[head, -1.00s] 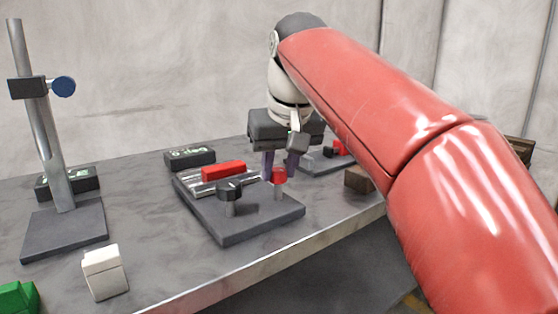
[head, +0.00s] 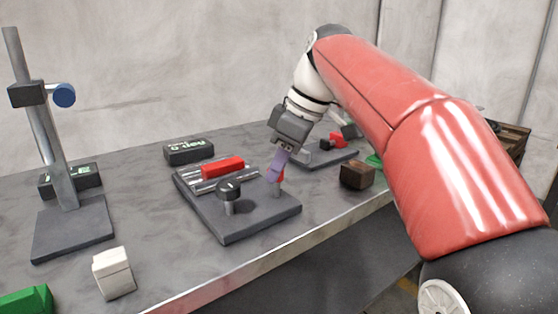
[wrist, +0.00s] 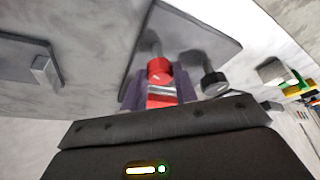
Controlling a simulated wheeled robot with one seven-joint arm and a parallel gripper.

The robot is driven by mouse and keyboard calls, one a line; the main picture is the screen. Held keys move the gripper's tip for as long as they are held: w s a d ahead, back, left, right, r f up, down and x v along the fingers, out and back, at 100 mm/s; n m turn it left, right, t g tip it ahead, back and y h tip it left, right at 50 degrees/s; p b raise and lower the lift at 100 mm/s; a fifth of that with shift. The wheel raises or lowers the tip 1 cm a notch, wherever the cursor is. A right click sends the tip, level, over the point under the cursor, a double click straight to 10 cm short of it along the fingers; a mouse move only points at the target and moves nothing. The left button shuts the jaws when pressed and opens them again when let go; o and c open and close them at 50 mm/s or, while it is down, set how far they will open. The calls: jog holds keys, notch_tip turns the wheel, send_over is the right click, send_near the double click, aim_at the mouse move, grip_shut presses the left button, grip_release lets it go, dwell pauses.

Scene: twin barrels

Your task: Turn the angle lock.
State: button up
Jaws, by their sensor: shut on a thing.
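A dark plate (head: 250,222) on the bench carries a red knob (head: 281,174) on a thin post, a black knob (head: 229,187) on another post, and a red block (head: 222,167) on a silver rail. No label shows which knob is the angle lock. My gripper (head: 275,175) leans over the plate's right side, its purple fingers at the red knob and partly hiding it. In the wrist view, the red knob (wrist: 159,70) sits between the fingers of my gripper (wrist: 157,88), which is shut on it. The black knob (wrist: 214,83) stands apart to the right.
A stand with a blue knob (head: 64,95) is at left. A white block (head: 113,273) and a green block (head: 27,302) lie near the front. A dark label box (head: 189,151) stands behind the plate. A brown block (head: 357,175) and a second plate (head: 322,160) are at right.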

jog(key=n+g, duration=0.1)
jog(key=n, duration=0.3)
jog(key=shift+w+n+g, duration=0.2)
jog(key=shift+n+g, duration=0.2)
dwell(0.4)
jog(key=o, duration=1)
jog(key=shift+s+r, duration=0.1)
